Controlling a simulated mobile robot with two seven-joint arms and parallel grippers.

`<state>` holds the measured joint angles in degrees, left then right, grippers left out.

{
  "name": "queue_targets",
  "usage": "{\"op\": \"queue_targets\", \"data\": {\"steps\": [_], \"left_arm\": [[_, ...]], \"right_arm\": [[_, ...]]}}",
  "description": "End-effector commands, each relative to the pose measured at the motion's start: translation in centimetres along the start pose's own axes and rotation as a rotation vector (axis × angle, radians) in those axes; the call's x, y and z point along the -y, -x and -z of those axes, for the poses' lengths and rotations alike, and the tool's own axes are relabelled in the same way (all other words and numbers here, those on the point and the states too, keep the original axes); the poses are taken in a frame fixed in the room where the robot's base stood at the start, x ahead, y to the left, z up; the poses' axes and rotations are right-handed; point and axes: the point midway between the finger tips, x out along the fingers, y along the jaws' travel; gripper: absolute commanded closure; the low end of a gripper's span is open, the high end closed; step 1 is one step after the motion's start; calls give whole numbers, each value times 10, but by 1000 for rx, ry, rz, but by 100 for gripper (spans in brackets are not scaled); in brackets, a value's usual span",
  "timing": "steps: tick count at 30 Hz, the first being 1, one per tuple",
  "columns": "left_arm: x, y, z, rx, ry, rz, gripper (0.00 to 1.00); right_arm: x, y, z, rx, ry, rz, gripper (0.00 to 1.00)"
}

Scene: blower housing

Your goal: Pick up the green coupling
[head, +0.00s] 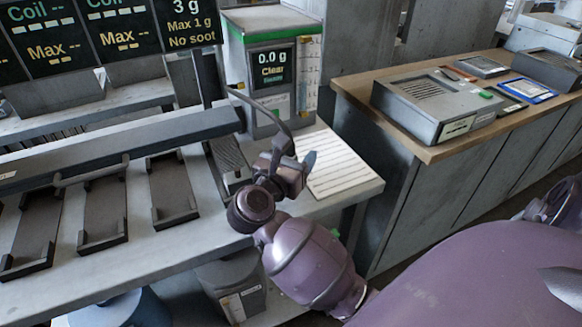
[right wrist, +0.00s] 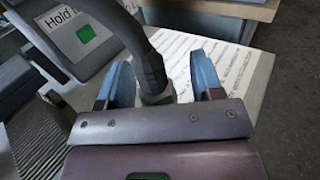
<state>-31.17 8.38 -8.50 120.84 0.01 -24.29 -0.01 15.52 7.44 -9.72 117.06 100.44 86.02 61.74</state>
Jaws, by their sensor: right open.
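The green coupling (right wrist: 174,98) shows only as a sliver of green by a pale collar at the end of a dark hose (right wrist: 148,62) in the right wrist view. The gripper's body hides the rest of it. My right gripper (right wrist: 162,82) is open, with its blue fingers on either side of the hose end and a gap on each side. In the head view my right gripper (head: 296,162) is beside the lower end of the hose (head: 268,108), at the front of the meter cabinet. The coupling cannot be made out there. My left gripper is not in view.
The meter cabinet (head: 232,62) reads 0.0 g, Clear. A lined white sheet (head: 345,165) lies on the bench right of the gripper. Dark cradles (head: 172,188) and a long dark bar (head: 120,140) occupy the bench to the left. A grey box (head: 425,100) sits on the wooden counter.

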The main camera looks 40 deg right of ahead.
Motion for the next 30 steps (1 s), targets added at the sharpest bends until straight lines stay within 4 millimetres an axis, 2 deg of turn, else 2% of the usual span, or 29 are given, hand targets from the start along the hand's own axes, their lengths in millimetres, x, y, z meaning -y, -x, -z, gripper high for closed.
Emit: {"op": "queue_targets", "data": {"steps": [8, 11, 20, 30], "left_arm": [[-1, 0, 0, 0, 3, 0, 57], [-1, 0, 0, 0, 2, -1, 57], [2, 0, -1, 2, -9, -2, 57], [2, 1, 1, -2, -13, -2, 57]], "right_arm": [[0, -4, 0, -1, 0, 1, 40], [0, -3, 0, -1, 0, 0, 52], [0, -3, 0, -1, 0, 0, 98], [0, -3, -7, 0, -4, 0, 99]]}}
